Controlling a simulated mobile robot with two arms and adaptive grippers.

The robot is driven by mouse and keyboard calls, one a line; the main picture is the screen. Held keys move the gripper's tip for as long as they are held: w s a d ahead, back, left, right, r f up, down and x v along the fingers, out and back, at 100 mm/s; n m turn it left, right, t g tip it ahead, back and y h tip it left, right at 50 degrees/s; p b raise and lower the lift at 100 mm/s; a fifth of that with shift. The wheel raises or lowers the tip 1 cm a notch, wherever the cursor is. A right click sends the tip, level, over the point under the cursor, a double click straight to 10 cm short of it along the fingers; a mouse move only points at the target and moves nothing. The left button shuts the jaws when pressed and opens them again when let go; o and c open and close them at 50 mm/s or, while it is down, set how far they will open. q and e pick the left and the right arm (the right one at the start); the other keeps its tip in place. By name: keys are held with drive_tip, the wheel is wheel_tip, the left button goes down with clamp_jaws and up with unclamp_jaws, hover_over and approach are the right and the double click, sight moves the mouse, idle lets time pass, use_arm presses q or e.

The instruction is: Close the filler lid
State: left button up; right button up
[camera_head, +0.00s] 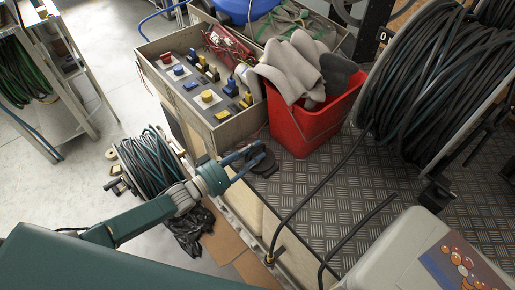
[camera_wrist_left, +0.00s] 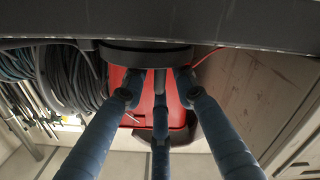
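The filler lid (camera_head: 257,152) is a small black round cap at the edge of the metal deck, left of and in front of the red bin. It looks tilted up above a dark base. In the left wrist view a dark disc (camera_wrist_left: 145,54), likely this lid, spans the space in front of the fingertips. My left gripper (camera_head: 246,162) has its blue fingers spread close around the lid. In the wrist view the gripper (camera_wrist_left: 157,78) shows three separated fingers. I cannot tell whether the tips touch the disc. My right gripper is not in view.
A red bin (camera_head: 312,125) with grey gloves stands behind the lid. A control box (camera_head: 214,117) with buttons is at the back left. A loose black hose (camera_head: 310,195) crosses the checkered deck (camera_head: 335,185).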

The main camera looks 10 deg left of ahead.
use_arm(q)
drive_tip(key=v, duration=1)
drive_tip(key=shift+f, duration=0.15)
drive_tip(key=s+a+f+g+y, duration=0.1)
drive_tip(key=a+f+y, duration=0.2)
drive_tip(key=f, duration=0.5)
drive_tip(key=a+f+y, duration=0.2)
drive_tip(key=f, duration=0.5)
drive_tip(key=s+a+f+g+y, duration=0.2)
drive_tip(key=s+f, duration=0.3)
drive_tip(key=f, duration=0.3)
drive_tip(key=s+a+f+g+y, duration=0.2)
drive_tip(key=s+f, duration=0.4)
drive_tip(key=f, duration=0.2)
drive_tip(key=s+d+f+m+g+y, duration=0.1)
drive_tip(key=s+f+g, duration=0.3)
drive_tip(key=s, duration=1.1)
drive_tip(key=s+d+f+g, duration=0.3)
drive_tip(key=s+f, duration=0.6)
drive_tip(key=s, duration=0.5)
drive_tip(key=shift+s+f+m+g+y, duration=0.25)
drive_tip(key=shift+s+m+g+y, duration=0.1)
drive_tip(key=shift+m+g+y, duration=0.05)
